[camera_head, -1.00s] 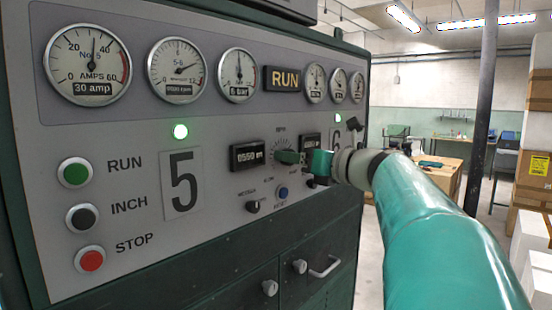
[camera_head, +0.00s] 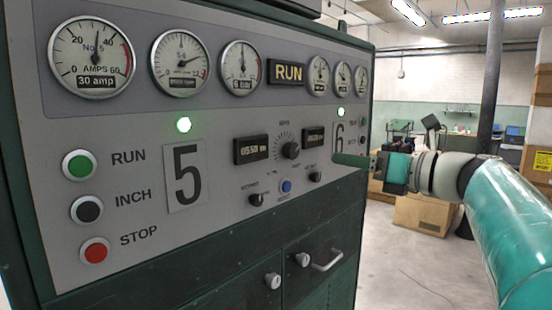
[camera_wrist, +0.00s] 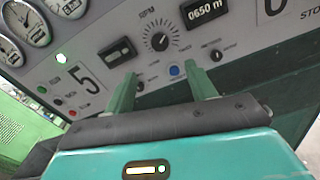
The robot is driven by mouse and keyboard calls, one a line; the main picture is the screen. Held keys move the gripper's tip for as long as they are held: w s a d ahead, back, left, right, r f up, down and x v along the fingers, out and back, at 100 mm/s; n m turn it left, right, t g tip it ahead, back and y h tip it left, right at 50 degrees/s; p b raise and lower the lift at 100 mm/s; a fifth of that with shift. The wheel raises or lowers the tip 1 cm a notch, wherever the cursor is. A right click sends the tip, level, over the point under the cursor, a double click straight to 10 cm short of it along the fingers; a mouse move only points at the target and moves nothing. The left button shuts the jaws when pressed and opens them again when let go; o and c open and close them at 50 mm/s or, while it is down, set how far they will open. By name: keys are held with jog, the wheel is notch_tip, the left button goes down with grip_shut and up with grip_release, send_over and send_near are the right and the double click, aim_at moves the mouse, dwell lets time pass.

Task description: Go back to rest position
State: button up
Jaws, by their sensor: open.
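My gripper (camera_wrist: 163,90) is open in the wrist view, its two green fingers apart with nothing between them. In the head view my gripper (camera_head: 350,160) is seen from the side at the panel's right part, and the gap between its fingers cannot be made out there. The grey control panel (camera_head: 215,215) faces me on the left. Its black RPM knob (camera_head: 291,150) stands clear to the left of the fingertips; the knob also shows in the wrist view (camera_wrist: 158,42) beyond the fingers.
The panel carries RUN (camera_head: 79,165), INCH (camera_head: 87,209) and STOP (camera_head: 95,251) buttons, gauges and a lit RUN sign (camera_head: 286,72). A drawer handle (camera_head: 327,262) sticks out below. Cardboard boxes (camera_head: 424,213) and a dark pole (camera_head: 489,90) stand at right. The floor (camera_head: 400,265) between is open.

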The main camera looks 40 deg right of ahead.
dwell(0.3)
jog(key=w+a+f+n+g+y, duration=0.2)
jog(key=w+a+f+n+g, duration=0.2)
jog(key=a+f+n, duration=0.6)
jog(key=w+a+f+n+g+y, duration=0.1)
jog(key=w+a+f+n+g, duration=0.3)
jog(key=a+f+n, duration=0.6)
jog(key=s+a+f+n+g+h, duration=0.4)
jog(key=a+f+n, duration=0.9)
jog(key=n, duration=0.4)
jog(key=shift+s+a+n+h, duration=0.3)
jog(key=shift+s+a, duration=0.4)
jog(key=shift+a, duration=0.15)
jog(key=shift+c, duration=0.2)
